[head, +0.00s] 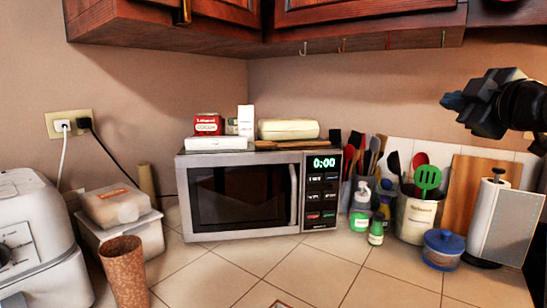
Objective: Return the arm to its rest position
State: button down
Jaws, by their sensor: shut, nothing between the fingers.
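My gripper (456,102) is in the upper right of the head view, on the dark end of my arm that enters from the right edge. It points left and its fingers are shut with nothing between them. It is in the air above the utensils and the cutting board, apart from them and below the wall cabinets. The rest of my arm is outside the picture.
A microwave (240,192) stands on the tiled counter (290,275) with boxes on top. Utensils in a crock (416,218), a paper towel roll (507,225) and a blue-lidded jar (443,250) stand at right. Hooks hang under the cabinets (365,22). The front counter is mostly clear.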

jog(key=s+a+f+m, duration=0.2)
jog(key=s+f, duration=0.1)
jog(key=f, duration=0.7)
jog(key=s+a+f+m, duration=0.1)
jog(key=s+f+m, duration=0.1)
jog(key=f, duration=0.8)
jog(key=s+a+f+m+g+h, duration=0.15)
jog(key=s+a+f+m, duration=0.25)
jog(key=s+f, duration=1.05)
jog(key=s+a+f+m, duration=0.1)
jog(key=s+a+m, duration=0.1)
jog(key=s, duration=1.4)
jog(key=s+a+f+m+g, duration=0.1)
jog(key=s+a+f+m, duration=0.1)
jog(key=s, duration=1.4)
jog(key=shift+s, duration=0.4)
jog(key=shift+a+y, duration=0.1)
jog(key=shift+y, duration=0.15)
